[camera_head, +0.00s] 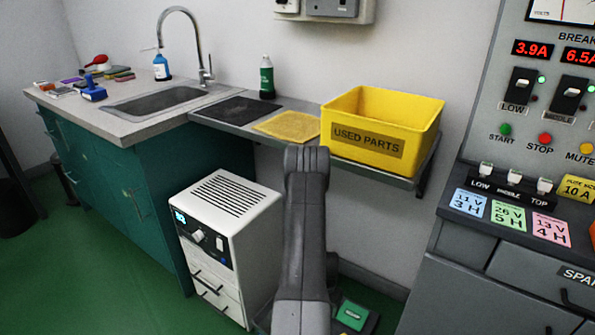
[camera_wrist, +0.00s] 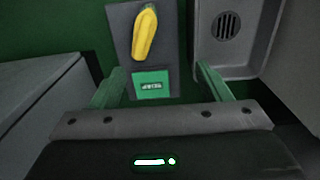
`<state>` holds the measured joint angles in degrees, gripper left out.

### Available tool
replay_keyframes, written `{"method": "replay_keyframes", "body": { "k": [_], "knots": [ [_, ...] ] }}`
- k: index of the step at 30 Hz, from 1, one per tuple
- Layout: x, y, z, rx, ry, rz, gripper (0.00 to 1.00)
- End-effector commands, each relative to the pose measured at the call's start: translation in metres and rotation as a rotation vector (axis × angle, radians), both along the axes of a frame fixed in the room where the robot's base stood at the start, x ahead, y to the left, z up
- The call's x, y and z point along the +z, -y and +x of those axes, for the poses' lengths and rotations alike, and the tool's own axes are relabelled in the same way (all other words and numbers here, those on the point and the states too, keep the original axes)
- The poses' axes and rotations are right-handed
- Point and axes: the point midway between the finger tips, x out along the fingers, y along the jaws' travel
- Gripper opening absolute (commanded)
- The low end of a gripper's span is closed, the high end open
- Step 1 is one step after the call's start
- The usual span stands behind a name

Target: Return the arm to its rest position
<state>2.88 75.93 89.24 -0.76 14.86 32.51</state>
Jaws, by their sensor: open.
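My arm (camera_head: 307,230) rises upright in the lower middle of the head view, in front of the bench shelf. My gripper is hidden there. In the wrist view my gripper (camera_wrist: 160,68) has its two green fingers spread wide apart, with nothing held between them. Beyond the fingers is a dark grey plate with a yellow handle-like piece (camera_wrist: 145,33) and a green label (camera_wrist: 151,84). I cannot tell how far the fingers are from it.
A yellow USED PARTS bin (camera_head: 380,130) stands on the shelf behind my arm. A white cabinet (camera_head: 228,240) is left of it. A control console (camera_head: 510,200) stands at right. A grey tray with a round grille (camera_wrist: 245,35) lies right of the fingers.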

Motion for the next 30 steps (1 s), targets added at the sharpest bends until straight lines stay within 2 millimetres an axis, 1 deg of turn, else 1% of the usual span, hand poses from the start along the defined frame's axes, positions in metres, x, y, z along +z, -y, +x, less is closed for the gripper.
{"method": "replay_keyframes", "body": {
  "k": [1, 30],
  "knots": [
    [0.012, -0.003, 0.000, 0.015, 0.000, 0.000, 0.70],
    [0.136, -0.046, -0.005, 0.305, 0.000, 0.000, 0.70]
  ]
}}
